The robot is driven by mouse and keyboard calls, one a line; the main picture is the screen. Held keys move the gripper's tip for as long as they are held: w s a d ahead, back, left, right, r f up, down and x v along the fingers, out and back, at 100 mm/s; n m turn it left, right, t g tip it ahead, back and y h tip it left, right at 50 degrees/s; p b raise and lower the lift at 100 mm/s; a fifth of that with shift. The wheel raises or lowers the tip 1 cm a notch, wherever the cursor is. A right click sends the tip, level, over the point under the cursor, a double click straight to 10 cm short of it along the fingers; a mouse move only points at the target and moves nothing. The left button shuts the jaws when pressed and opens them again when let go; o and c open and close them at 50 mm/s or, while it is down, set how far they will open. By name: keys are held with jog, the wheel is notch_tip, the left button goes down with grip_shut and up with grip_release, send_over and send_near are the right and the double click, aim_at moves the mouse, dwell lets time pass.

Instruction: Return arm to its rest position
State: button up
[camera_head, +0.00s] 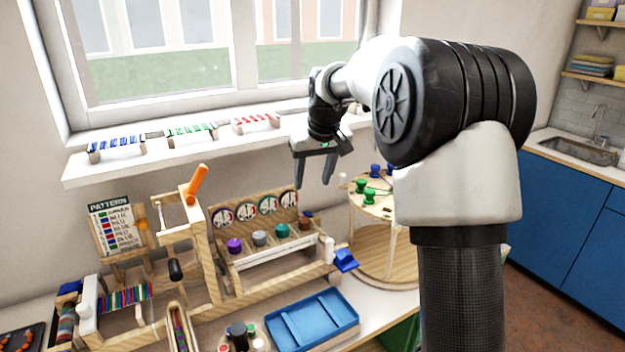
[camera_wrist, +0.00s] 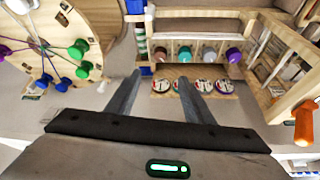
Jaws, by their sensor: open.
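My gripper (camera_head: 314,168) hangs at the end of my raised arm, above the back of the workbench and in front of the window sill. Its two fingers are apart with nothing between them. In the wrist view my gripper (camera_wrist: 157,88) also shows two separated, empty fingers, with the bench things beyond them. My arm crosses the right middle of the head view and hides part of the bench and the round stand.
A wooden frame with an orange handle (camera_head: 196,184) stands left of my gripper. A round wooden stand (camera_head: 378,208) with green and blue spools is below right. A blue tray (camera_head: 312,318) lies in front. Bead boards (camera_head: 190,131) line the sill.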

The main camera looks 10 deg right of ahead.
jog(key=s+a+r+p, duration=0.1)
jog(key=s+r, duration=0.6)
jog(key=s, duration=0.3)
jog(key=s+f+m+t+p, duration=0.1)
jog(key=s+p, duration=0.2)
jog(key=s, duration=2.4)
jog(key=shift+s+f+m+h, duration=0.15)
jog(key=shift+s+m+h, duration=0.15)
jog(key=shift+s, duration=0.05)
